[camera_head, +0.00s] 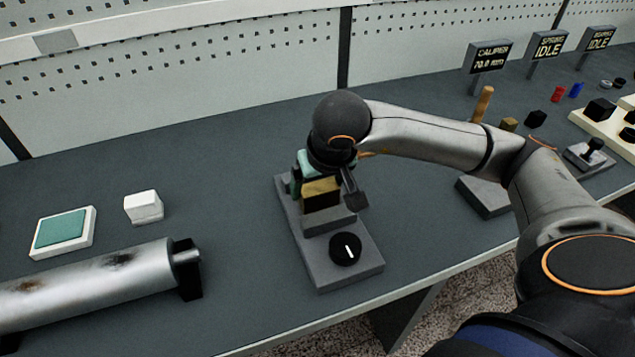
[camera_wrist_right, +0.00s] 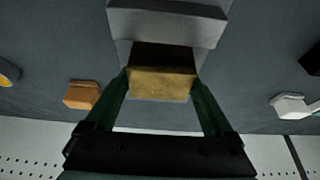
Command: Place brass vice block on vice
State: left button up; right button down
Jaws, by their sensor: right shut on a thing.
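The vice (camera_head: 313,276) is a grey base with a raised grey jaw (camera_head: 330,224) and a black knob (camera_head: 345,248) with a white line at its front. The brass vice block (camera_head: 321,187) is gold on top with a dark front face, upright just behind that jaw. In the right wrist view, the block (camera_wrist_right: 162,85) sits between the green fingers of my right gripper (camera_wrist_right: 163,98), which is shut on it, and the grey jaw (camera_wrist_right: 165,24) is close by. Whether the block touches the vice bed is hidden. My left gripper is not in view.
A white cube (camera_head: 143,207), a teal-topped white pad (camera_head: 62,232) and a stained metal cylinder (camera_head: 90,283) lie to the left. A grey block (camera_head: 484,196) stands right of the vice under my arm. Signs (camera_head: 489,57) and small parts line the back right.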

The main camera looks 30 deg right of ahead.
jog(key=shift+r, duration=0.1)
jog(key=shift+f+b, duration=0.25)
jog(key=shift+b, duration=0.05)
grip_release()
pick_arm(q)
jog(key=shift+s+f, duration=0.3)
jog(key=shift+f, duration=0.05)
pick_arm(e)
jog(key=shift+r+p, duration=0.4)
jog(key=shift+r, duration=0.05)
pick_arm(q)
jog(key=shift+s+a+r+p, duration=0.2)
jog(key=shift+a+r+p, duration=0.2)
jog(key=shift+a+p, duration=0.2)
pick_arm(e)
jog(key=v, duration=1.1)
jog(key=shift+s+r, duration=0.2)
jog(key=shift+r, duration=0.05)
